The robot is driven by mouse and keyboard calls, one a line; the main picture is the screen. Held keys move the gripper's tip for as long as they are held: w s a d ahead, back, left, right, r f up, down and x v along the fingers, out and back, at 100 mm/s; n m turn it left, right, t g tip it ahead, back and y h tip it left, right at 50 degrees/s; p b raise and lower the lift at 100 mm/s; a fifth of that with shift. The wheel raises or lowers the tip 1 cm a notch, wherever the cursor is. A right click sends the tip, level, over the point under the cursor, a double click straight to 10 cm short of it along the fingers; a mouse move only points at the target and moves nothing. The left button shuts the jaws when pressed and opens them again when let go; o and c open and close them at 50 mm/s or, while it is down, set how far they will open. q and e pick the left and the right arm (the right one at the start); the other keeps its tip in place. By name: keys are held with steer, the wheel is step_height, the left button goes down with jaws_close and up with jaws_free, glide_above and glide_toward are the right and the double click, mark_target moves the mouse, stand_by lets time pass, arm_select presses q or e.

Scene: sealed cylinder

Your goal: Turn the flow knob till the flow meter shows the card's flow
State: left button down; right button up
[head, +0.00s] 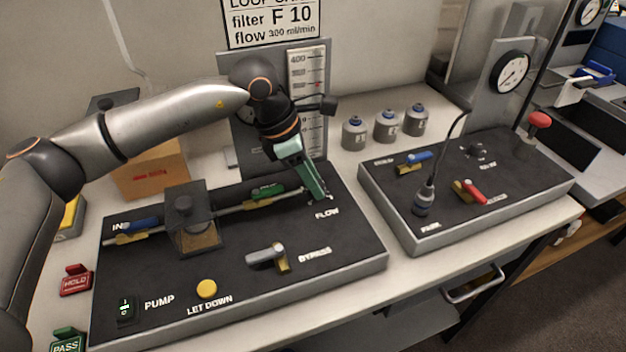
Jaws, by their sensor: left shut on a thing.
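The card (272,22) on the wall reads filter F 10, flow 300 ml/min. The flow meter (308,68) is a tall white scale on a grey back plate, with 400 near its top. A small red mark shows on it a little below the 400. My left wrist covers part of its middle and the lower figures are too small to read. My left gripper (318,194) points down at the panel beside the FLOW label (327,214). It is shut on the flow knob, which its fingers mostly hide. My right gripper is out of view.
The left panel (340,255) also carries blue, green and grey valve levers, a dark filter housing (188,205), a yellow LET DOWN button (207,289) and a PUMP switch (125,308). Several grey canisters (386,126) stand behind. A second panel (480,225) stands at right.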

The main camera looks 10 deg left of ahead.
arm_select(q)
steer(key=c, duration=0.5)
jaws_free()
steer(key=v, duration=1.2)
steer(key=shift+r, duration=0.25)
steer(key=shift+a, duration=0.1)
